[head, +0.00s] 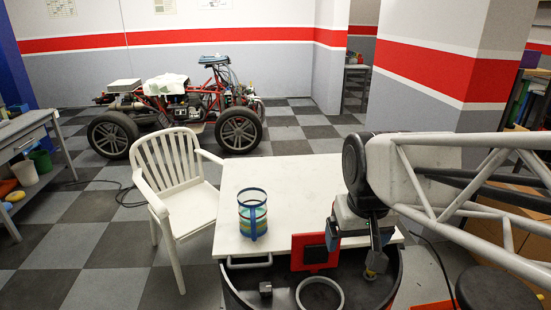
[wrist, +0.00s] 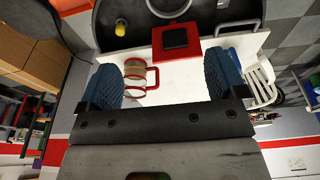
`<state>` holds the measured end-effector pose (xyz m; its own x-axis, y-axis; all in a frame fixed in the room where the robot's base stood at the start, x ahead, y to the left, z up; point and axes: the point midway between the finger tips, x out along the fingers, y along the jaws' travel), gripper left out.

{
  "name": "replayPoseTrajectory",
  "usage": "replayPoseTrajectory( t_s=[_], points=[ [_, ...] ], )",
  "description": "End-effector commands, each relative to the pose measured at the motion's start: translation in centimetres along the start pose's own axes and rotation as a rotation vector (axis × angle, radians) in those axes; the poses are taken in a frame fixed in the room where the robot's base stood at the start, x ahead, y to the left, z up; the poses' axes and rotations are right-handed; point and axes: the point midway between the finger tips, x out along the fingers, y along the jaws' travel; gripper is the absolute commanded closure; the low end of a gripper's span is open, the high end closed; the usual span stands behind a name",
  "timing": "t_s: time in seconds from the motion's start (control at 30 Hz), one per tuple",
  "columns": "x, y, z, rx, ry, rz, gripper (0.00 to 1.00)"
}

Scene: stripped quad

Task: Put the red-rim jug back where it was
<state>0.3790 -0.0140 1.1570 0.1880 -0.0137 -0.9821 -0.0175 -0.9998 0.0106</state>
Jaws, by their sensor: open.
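The red-rim jug (wrist: 135,73) has a red rim and handle and pale and yellow bands. In the wrist view it shows on the white table (wrist: 185,80), between my fingers and close to the left one. I cannot tell whether it touches that finger. In the head view it is not visible, with my arm covering that side of the table (head: 280,180). My gripper (wrist: 160,84) is open; in the head view my gripper (head: 354,242) hangs at the table's right front. A blue-rim jug (head: 253,214) with teal and yellow bands stands on the table's left part.
A red plate with a black square (head: 315,252) is at the table's front edge. A white chair (head: 180,185) stands left of the table. A stripped quad (head: 180,105) is behind, and a workbench (head: 22,130) stands at the far left. The table's back is clear.

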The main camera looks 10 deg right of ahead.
Motion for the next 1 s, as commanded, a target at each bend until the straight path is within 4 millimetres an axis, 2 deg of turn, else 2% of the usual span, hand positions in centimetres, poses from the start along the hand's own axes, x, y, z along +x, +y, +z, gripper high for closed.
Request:
replayPoseTrajectory(
  t_s=[0.03, 0.13, 0.33, 0.5, 1.0],
  points=[
    [0.0, -0.2, 1.3, -0.001, 0.009, -0.001, 0.1],
    [0.2, -0.5, 3.5, 0.001, 0.022, -0.002, 0.1],
    [0.5, -0.8, 6.0, 0.003, 0.041, -0.004, 0.1],
    [0.7, -0.9, 6.6, 0.004, 0.043, -0.004, 0.1],
    [0.7, -0.9, 6.6, 0.004, 0.043, -0.004, 0.1]
  ],
)
